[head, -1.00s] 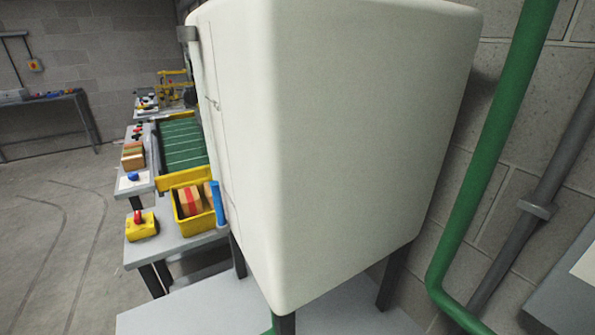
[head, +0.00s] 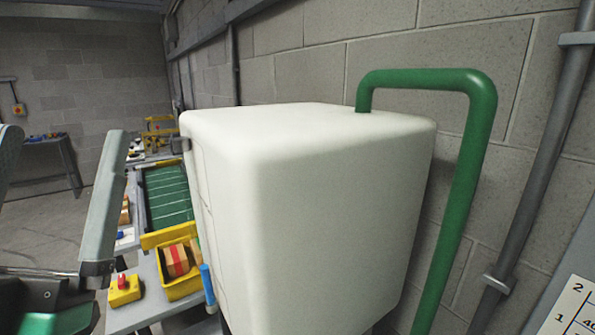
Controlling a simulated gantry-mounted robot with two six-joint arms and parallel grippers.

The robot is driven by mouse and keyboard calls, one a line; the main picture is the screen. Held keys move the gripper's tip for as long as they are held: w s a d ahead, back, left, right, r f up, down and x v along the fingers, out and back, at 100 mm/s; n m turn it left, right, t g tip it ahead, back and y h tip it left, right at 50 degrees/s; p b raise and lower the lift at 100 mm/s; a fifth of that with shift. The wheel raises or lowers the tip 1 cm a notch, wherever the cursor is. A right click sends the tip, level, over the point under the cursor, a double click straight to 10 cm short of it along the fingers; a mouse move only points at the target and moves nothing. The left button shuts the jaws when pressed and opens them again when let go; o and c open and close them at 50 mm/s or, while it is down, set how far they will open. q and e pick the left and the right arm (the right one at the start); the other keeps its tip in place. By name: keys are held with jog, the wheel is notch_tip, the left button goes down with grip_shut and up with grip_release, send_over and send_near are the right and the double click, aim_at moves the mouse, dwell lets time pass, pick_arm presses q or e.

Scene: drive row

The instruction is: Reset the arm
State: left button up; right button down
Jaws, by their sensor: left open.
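My left gripper (head: 63,140) is at the left edge of the head view, pointing up, with two pale grey fingers spread wide apart. Nothing is seen between the fingers. Its dark body with green parts shows at the bottom left, and the left finger is cut by the picture edge. It appears in front of the workbenches, left of the large white cabinet (head: 300,170). My right gripper is not in view.
A green pipe (head: 460,180) rises beside the cabinet along the block wall. A yellow bin (head: 183,287) holding a tan and red block, a yellow box with a red button (head: 124,291) and a green conveyor (head: 168,198) lie left of the cabinet. Open floor (head: 50,235) shows at left.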

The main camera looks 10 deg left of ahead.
pick_arm(q)
jog(key=s+d+r+m+h, duration=0.1)
jog(key=d+r+h, duration=0.1)
jog(key=d+h, duration=0.4)
notch_tip(320, 180, up, 37)
jog(key=h+p, duration=0.1)
jog(key=p, duration=3.7)
jog(key=shift+w+g, duration=0.2)
jog(key=shift+g, duration=0.1)
